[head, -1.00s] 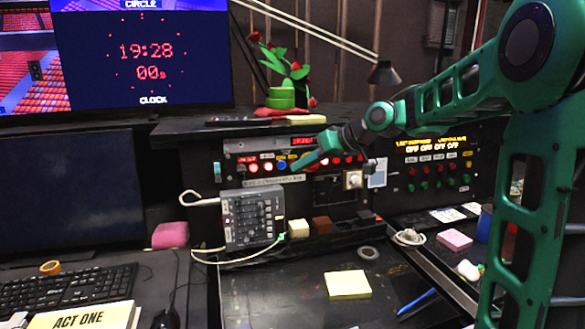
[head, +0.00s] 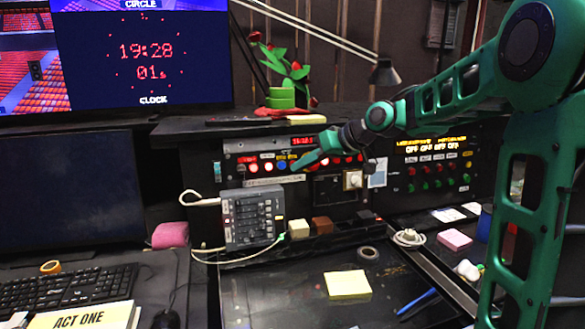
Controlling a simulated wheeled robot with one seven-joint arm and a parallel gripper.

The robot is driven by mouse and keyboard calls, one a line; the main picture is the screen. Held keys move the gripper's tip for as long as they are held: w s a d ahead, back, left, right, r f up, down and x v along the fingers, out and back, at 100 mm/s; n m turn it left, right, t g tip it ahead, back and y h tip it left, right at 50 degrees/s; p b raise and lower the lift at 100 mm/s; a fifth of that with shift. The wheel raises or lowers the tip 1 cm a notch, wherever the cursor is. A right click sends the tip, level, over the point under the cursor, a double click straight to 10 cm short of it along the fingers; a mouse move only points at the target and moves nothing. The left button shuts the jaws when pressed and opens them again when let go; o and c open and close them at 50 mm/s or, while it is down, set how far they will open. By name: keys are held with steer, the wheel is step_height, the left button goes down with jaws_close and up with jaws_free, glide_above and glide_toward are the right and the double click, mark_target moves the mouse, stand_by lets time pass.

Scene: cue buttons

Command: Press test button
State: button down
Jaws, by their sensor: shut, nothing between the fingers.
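The cue button panel (head: 262,157) is set in the back of the desk, with a row of small lit buttons and a red digital display (head: 302,140) above. A red button (head: 268,167) and a blue button (head: 281,165) show left of my gripper. More red buttons (head: 348,160) show to its right. The labels are too small to read, so I cannot tell which one is the test button. My gripper (head: 295,168) is shut and empty, its tip at the button row just right of the blue button. I cannot tell whether it touches the panel.
A second panel (head: 437,175) with red and green buttons is at right. A grey mixer box (head: 252,217) with cables stands below the cue panel. A green plant pot (head: 281,98) and a desk lamp (head: 385,73) are above.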

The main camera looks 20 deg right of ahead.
steer(key=shift+w, duration=0.75)
stand_by(0.9)
stand_by(0.4)
steer(key=shift+s, duration=0.8)
steer(key=shift+s+r, duration=0.25)
steer(key=shift+s, duration=1)
steer(key=shift+s+r, duration=0.2)
steer(key=shift+s, duration=1.05)
